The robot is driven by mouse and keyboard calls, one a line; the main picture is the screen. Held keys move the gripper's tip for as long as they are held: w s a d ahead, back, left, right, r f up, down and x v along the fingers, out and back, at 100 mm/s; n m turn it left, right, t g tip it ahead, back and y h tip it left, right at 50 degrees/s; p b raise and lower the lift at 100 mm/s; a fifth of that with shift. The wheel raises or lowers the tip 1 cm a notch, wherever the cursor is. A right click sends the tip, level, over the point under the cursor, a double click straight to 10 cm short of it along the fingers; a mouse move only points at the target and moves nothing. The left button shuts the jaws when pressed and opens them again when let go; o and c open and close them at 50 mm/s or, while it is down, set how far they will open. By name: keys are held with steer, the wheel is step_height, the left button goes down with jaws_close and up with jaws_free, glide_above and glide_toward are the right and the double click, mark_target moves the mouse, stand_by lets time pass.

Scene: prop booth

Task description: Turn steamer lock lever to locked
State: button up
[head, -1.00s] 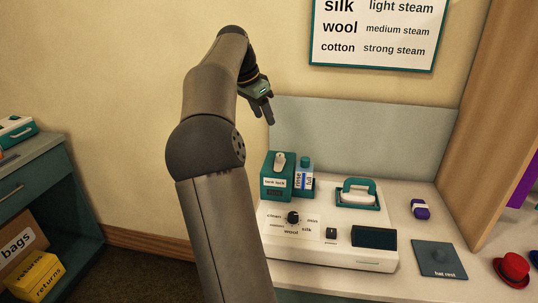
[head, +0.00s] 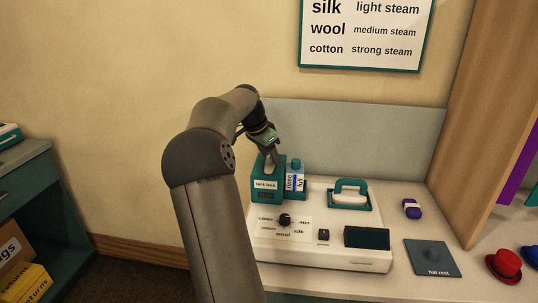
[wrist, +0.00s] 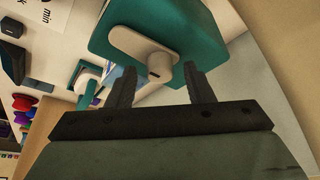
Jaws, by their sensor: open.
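The steamer (head: 318,262) is a white unit with a dial. The teal tank lock box (head: 266,194) stands at its back left and also shows in the wrist view (wrist: 112,18). The lock lever is a pale bar with a round knob, seen in the wrist view (wrist: 138,48) on the box; in the head view my gripper largely covers it. My gripper (head: 270,158) is open over the box. In the wrist view its fingertips (wrist: 160,82) lie either side of the knob with nothing held; whether they touch it I cannot tell.
A rinse bottle (head: 295,178) stands close right of the lock box. A teal-handled iron-like piece (head: 350,194) sits behind the dark pad (head: 367,238). A purple-and-white block (head: 411,209), the hat rest (head: 432,258) and a red hat (head: 504,266) lie to the right.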

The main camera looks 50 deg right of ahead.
steer(key=c, duration=1)
steer(key=shift+n, duration=0.3)
steer(key=n+t, duration=0.1)
steer(key=n, duration=0.2)
steer(key=shift+s+n+t+b, duration=0.15)
steer(key=shift+n+t+b, duration=0.15)
steer(key=shift+t, duration=0.1)
steer(key=n, duration=0.2)
steer(key=n+t, duration=0.1)
steer(key=n, duration=0.1)
steer(key=shift+s+n+t, duration=0.15)
steer(key=shift+n+t, duration=0.15)
steer(key=n, duration=0.2)
steer(key=n+t+y, duration=0.1)
steer(key=n, duration=0.1)
steer(key=shift+d+n+y, duration=0.1)
steer(key=shift+n+y, duration=0.2)
steer(key=shift+d+n+t+y, duration=0.1)
steer(key=shift+n+t+y, duration=0.25)
steer(key=shift+n, duration=0.75)
steer(key=shift+n+t+y, duration=0.25)
steer(key=shift+n+y, duration=0.2)
steer(key=shift+n, duration=0.65)
steer(key=shift+s, duration=0.1)
